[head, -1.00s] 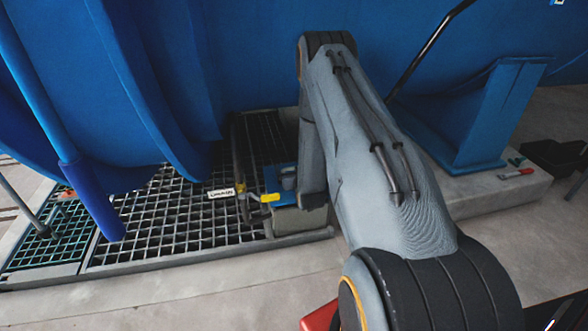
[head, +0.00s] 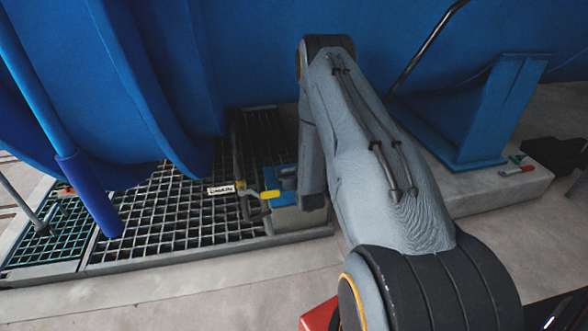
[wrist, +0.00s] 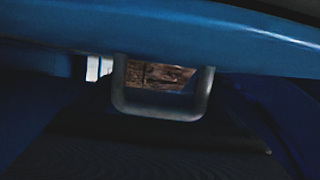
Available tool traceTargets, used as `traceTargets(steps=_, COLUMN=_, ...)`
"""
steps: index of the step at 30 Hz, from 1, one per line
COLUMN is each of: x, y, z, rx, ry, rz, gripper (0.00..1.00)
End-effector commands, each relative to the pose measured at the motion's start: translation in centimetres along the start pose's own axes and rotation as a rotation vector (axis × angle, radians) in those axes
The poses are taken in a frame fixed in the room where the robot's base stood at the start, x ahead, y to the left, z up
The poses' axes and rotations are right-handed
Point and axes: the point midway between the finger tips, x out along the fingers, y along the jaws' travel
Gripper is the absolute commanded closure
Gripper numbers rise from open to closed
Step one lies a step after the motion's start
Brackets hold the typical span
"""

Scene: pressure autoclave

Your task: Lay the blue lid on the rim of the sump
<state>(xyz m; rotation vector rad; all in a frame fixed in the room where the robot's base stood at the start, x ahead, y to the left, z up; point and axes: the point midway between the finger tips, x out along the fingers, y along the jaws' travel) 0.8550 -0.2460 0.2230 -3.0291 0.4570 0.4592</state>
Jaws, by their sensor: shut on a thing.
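The blue lid (wrist: 200,42) fills the top of the wrist view as a broad blue band. A grey U-shaped handle (wrist: 158,110) joins its edge. My gripper (wrist: 158,135) is dark and poorly lit there; it is shut on the lid by this handle, though the fingertips are hard to make out. In the head view a small blue part of the lid (head: 280,174) shows left of my forearm. Just below it is a pale grey box (head: 298,219), which looks like the sump. My arm hides part of both. Contact between lid and rim cannot be told.
A floor grating (head: 170,225) lies left of the box, with a white label (head: 221,189) and a yellow-handled valve (head: 270,194) close by. The large blue vessel (head: 270,50) stands behind. A blue support foot (head: 490,115) stands at right. The concrete in front is clear.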

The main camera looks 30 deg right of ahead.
Motion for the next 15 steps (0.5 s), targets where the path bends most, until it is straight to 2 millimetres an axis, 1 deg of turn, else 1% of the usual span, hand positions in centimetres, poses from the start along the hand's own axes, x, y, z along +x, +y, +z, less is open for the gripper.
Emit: traceTargets(steps=15, x=0.39, y=0.02, z=0.76, rx=0.000, ry=0.005, rz=0.000, gripper=0.65)
